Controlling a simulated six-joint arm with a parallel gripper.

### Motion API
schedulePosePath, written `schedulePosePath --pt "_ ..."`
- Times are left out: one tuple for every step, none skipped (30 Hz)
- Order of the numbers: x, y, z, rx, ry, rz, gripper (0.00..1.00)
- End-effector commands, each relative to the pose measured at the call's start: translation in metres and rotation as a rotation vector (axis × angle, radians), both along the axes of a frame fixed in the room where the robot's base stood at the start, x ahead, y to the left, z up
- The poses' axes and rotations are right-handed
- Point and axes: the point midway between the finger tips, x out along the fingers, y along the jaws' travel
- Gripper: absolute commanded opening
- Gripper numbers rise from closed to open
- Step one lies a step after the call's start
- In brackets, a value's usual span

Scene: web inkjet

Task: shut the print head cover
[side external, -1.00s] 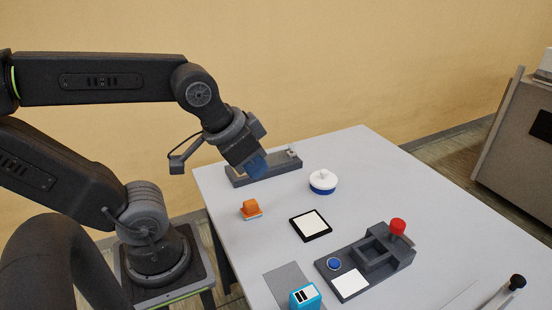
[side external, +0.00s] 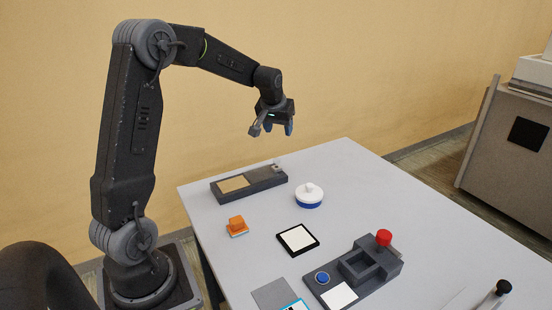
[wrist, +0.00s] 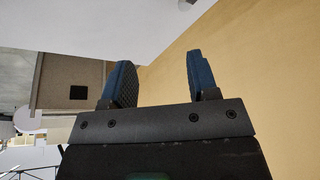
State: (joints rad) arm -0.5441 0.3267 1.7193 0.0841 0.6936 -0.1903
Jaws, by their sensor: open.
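A long dark grey unit (side external: 262,183) lies at the back left edge of the table in the side view. A flat tan panel (side external: 233,184) lies level in its left part, and a small light piece sits at its right end. I cannot tell for certain that the panel is the print head cover. No raised lid shows on the unit. My gripper (side external: 279,128) is open and empty, in the air above and beyond the unit, touching nothing. Its two blue fingers stand apart in the wrist view (wrist: 161,66).
On the table are an orange-handled block (side external: 237,224), a white and blue round pot (side external: 309,197), a black-framed white pad (side external: 297,240) and a grey fixture (side external: 385,268) with a red knob (side external: 384,237). A large grey cabinet (side external: 505,145) stands at the right.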

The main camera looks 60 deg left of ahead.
Motion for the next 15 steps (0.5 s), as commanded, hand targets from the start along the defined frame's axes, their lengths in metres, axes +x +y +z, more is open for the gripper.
schedulePosePath --pt "0.004 0.02 -0.014 -0.005 0.006 0.035 0.54" --pt "0.006 0.029 -0.02 -0.006 0.008 0.051 0.54" --pt "0.008 0.039 -0.027 -0.007 0.009 0.068 0.54" --pt "0.009 0.045 -0.031 -0.008 0.01 0.078 0.54" --pt "0.009 0.05 -0.034 -0.009 0.01 0.087 0.54" --pt "0.01 0.056 -0.038 -0.009 0.01 0.095 0.54" --pt "0.011 0.058 -0.04 -0.009 0.01 0.1 0.54" --pt "0.011 0.06 -0.042 -0.009 0.01 0.103 0.54" --pt "0.011 0.062 -0.045 -0.01 0.011 0.106 0.54" --pt "0.012 0.063 -0.047 -0.01 0.011 0.108 0.54" --pt "0.012 0.064 -0.049 -0.01 0.011 0.108 0.54" --pt "0.013 0.065 -0.052 -0.011 0.012 0.108 0.54" --pt "0.014 0.066 -0.056 -0.011 0.013 0.107 0.54" --pt "0.015 0.067 -0.06 -0.011 0.013 0.107 0.54" --pt "0.017 0.068 -0.066 -0.01 0.012 0.107 0.54"
